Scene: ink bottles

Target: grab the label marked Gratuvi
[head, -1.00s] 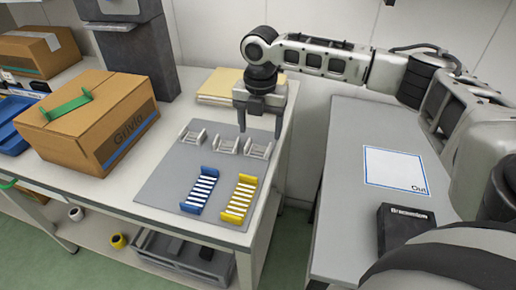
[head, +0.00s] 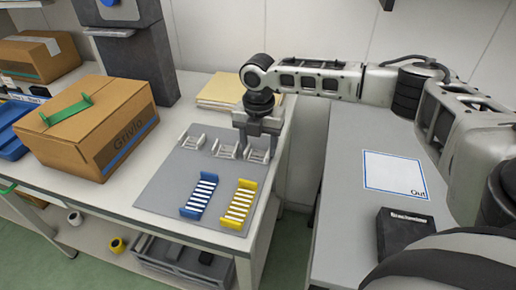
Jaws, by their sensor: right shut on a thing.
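No lettering that reads Gratuvi can be made out in the head view. Three small white slotted pieces stand in a row on a grey mat (head: 158,200): the left one (head: 192,138), the middle one (head: 225,149) and the right white piece (head: 257,155). My right gripper (head: 257,148) points down over the right white piece and is shut on it. Its fingers partly hide that piece. A blue rack (head: 198,196) and a yellow rack (head: 240,205), both with white strips, lie nearer on the mat. My left gripper is not in view.
A cardboard box (head: 75,145) with a green handle stands left of the mat. Yellow folders (head: 218,90) lie behind. A grey side table (head: 345,140) on the right holds a white square marked Out (head: 393,172) and a black box (head: 403,232).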

